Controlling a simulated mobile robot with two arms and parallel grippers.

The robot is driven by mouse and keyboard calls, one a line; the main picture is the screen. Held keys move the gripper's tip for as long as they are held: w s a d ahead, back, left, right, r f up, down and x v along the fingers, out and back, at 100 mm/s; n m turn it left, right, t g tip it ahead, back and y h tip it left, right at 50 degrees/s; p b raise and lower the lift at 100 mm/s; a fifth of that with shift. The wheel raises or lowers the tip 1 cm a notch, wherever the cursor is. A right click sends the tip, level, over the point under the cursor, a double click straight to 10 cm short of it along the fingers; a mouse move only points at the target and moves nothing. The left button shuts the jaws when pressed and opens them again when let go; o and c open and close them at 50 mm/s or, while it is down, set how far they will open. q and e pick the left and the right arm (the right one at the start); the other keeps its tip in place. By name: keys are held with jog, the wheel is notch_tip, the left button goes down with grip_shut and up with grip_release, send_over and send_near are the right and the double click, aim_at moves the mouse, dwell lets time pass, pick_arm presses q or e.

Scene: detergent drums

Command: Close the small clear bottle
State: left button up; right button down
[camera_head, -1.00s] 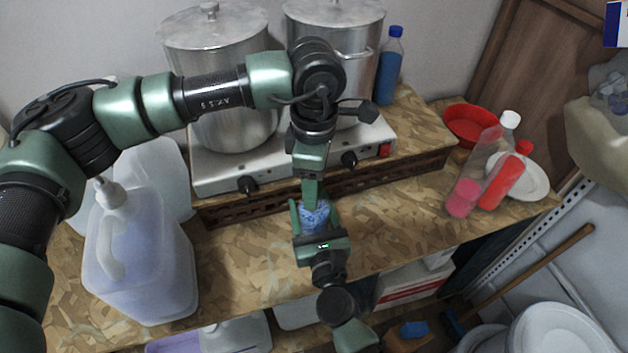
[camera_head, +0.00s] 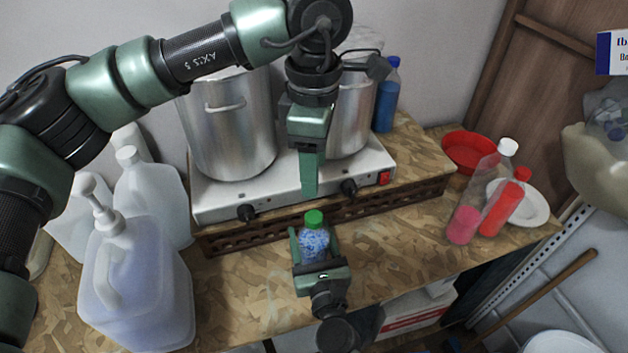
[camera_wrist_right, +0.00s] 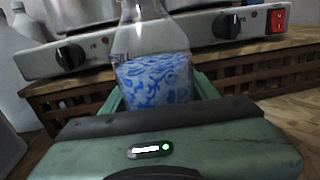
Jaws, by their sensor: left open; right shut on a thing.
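The small clear bottle (camera_head: 314,243) stands upright on the wooden counter, with a blue-and-white pattern on its body and a green cap (camera_head: 314,218) on its top. I cannot tell whether the cap is fully tightened. My right gripper (camera_head: 316,254) is shut around the bottle's body from the front. In the right wrist view the bottle (camera_wrist_right: 152,78) sits between the fingers, its top cut off by the frame. My left gripper (camera_head: 309,190) is open and empty, pointing down above and apart from the cap; its fingers overlap in this view.
A white stove (camera_head: 215,205) with large metal pots (camera_head: 230,130) stands behind the bottle. White jugs (camera_head: 135,290) are at the left. A blue bottle (camera_head: 387,100), clear and red bottles (camera_head: 505,205) and a red bowl (camera_head: 460,145) are at the right. Counter to the bottle's right is clear.

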aim_at(314, 249)
jog(key=shift+f, duration=0.15)
jog(key=shift+c, duration=2.1)
grip_release()
jog(key=shift+o, duration=0.3)
jog(key=b+v, duration=0.2)
jog(key=v, duration=0.5)
jog(key=shift+s+b, duration=0.4)
jog(key=shift+d, duration=0.1)
